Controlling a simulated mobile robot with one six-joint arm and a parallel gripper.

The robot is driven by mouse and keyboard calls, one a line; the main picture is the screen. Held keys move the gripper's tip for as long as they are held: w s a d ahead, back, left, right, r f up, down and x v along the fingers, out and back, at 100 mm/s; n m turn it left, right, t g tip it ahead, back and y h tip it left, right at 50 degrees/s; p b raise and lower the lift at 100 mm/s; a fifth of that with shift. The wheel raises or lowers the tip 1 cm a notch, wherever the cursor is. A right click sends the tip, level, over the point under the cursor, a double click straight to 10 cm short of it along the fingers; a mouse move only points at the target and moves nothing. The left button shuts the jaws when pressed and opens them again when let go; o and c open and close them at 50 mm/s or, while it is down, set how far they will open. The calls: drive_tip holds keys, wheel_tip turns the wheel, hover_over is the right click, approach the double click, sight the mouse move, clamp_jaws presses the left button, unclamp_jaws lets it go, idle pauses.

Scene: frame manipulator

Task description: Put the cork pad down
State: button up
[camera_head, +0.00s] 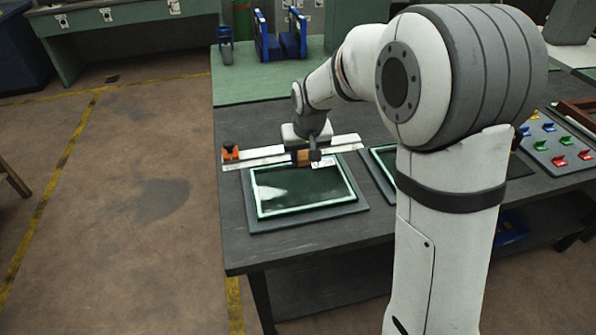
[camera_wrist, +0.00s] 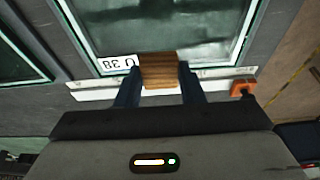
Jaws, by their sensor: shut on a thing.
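My gripper (camera_wrist: 160,92) is shut on a brown cork pad (camera_wrist: 159,70), which sits between its two dark fingers in the wrist view. In the head view my gripper (camera_head: 307,157) is over the far edge of a green-edged glass frame (camera_head: 304,207) on a dark mat, and the cork pad (camera_head: 303,156) shows as a small brown block. The pad overlaps the frame's edge and a white strip in the wrist view. I cannot tell whether it touches them.
A white rail (camera_head: 345,142) with an orange block (camera_head: 230,152) lies along the frame's far side. A second frame (camera_head: 381,165) is partly hidden by my arm. Blue racks (camera_head: 281,40) stand at the back. A board with coloured clips (camera_head: 556,147) lies at right. The table's front left is clear.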

sight(303, 159)
drive_tip(key=f, duration=0.3)
drive_tip(key=shift+a+f, duration=0.2)
drive_tip(key=shift+s+a+f, duration=0.1)
drive_tip(key=shift+s+f, duration=0.05)
drive_tip(key=shift+f, duration=1.55)
drive_tip(key=shift+f, duration=0.1)
drive_tip(key=o, duration=1)
drive_tip(key=v, duration=1.2)
drive_tip(key=s+d+m, duration=0.1)
drive_tip(key=s+d, duration=0.4)
drive_tip(key=s, duration=0.2)
drive_tip(key=s+d+r+m, duration=0.1)
drive_tip(key=s+d, duration=0.4)
drive_tip(key=s, duration=0.3)
drive_tip(key=s+d+r+m, duration=0.1)
drive_tip(key=s+d, duration=0.4)
drive_tip(key=s, duration=0.3)
drive_tip(key=shift+d+g+h, duration=0.15)
drive_tip(key=shift+g+h, duration=0.15)
drive_tip(key=shift+h, duration=0.1)
